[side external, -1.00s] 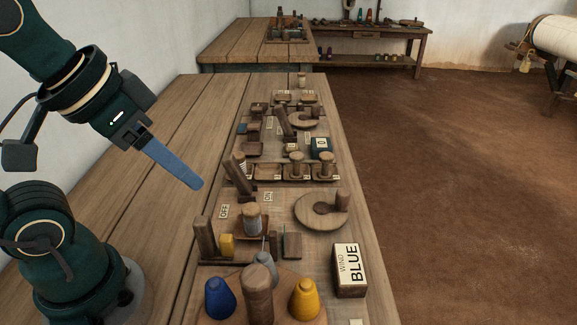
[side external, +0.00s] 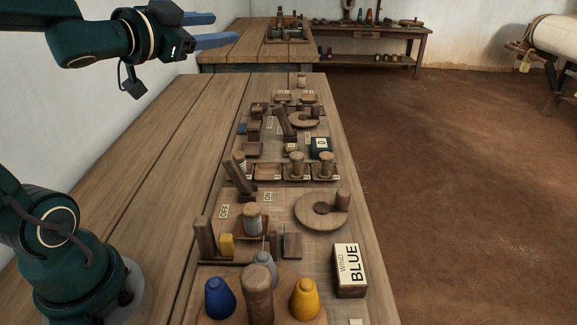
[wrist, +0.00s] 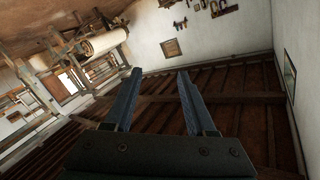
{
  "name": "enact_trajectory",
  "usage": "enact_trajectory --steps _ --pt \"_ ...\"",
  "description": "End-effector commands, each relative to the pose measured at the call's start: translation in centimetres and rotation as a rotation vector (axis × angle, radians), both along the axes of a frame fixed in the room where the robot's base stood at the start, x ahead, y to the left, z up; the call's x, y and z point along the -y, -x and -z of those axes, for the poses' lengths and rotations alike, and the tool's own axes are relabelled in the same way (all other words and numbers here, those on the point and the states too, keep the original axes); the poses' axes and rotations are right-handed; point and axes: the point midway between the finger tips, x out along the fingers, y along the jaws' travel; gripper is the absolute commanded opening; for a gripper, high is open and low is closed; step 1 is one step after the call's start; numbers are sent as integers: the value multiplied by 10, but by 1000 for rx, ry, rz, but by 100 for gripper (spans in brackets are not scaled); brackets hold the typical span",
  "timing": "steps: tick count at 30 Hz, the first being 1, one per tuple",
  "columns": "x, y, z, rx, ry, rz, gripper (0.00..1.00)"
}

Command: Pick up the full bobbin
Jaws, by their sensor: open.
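My gripper (side external: 226,28) is high above the table's far left part in the side view, pointing right and level. Its two blue fingers are apart and empty, which the wrist view (wrist: 159,72) also shows. A pale wound bobbin (side external: 252,217) stands upright in a small wooden holder near the table's middle front.
A blue cone (side external: 220,297), a yellow cone (side external: 304,299) and a wooden post (side external: 258,293) stand at the front. A "WIND BLUE" box (side external: 349,271) is at the right edge, a round wooden disc (side external: 321,210) behind it. The table's left planks (side external: 150,190) are clear.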

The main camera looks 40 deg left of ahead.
Motion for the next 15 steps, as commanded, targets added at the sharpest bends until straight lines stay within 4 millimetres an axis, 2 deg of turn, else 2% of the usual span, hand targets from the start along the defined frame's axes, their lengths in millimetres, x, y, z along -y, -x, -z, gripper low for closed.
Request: enact_trajectory --steps 5,9,15 --pt "25 1 29 -70 -2 288 56" --pt "49 20 58 -175 71 495 56" --pt "73 58 87 -320 209 695 56"
